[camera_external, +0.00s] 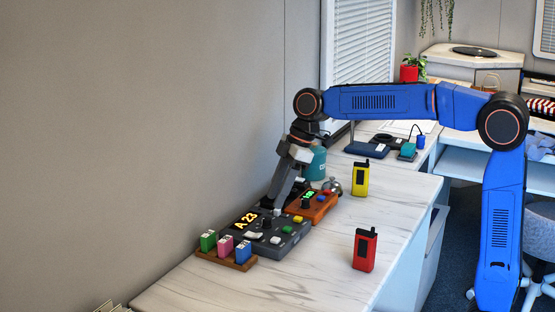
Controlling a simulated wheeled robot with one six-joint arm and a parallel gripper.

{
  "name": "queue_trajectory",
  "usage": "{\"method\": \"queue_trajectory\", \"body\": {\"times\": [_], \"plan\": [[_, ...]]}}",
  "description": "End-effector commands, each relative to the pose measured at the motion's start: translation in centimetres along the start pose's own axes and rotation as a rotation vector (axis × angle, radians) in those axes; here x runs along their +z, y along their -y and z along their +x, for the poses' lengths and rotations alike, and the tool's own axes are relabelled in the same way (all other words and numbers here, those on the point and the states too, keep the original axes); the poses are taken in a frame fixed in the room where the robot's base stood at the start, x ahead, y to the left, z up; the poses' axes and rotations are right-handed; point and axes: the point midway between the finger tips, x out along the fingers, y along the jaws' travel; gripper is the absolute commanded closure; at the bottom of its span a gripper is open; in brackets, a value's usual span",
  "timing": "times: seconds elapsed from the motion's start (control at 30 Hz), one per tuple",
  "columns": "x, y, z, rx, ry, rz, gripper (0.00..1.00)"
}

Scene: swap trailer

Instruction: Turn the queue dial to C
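A dark grey queue console (289,242) lies on the marble-look counter. Its lit display (246,221) reads "A 23". A small dark dial (266,223) stands near the console's middle, beside white, yellow and green buttons; its pointer and letters are too small to read. My gripper (275,208) points down at the console's back edge, just above and behind the dial. I cannot tell whether it touches anything, and its fingers are too small and dark to show whether they are open or shut.
An orange device (319,210) with a green display sits close to the console's right. A wooden rack (226,260) with several coloured blocks stands at its left. A yellow radio (361,178), a red radio (364,250), a bell (332,187) and a teal bottle (317,163) stand nearby.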

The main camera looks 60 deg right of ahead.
Motion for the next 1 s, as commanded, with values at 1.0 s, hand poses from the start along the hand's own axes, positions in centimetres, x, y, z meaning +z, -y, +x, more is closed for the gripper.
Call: {"method": "queue_trajectory", "body": {"times": [1.0], "plan": [[0.0, 0.0, 6.4, 0.001, -0.001, 0.0, 1.0]]}}
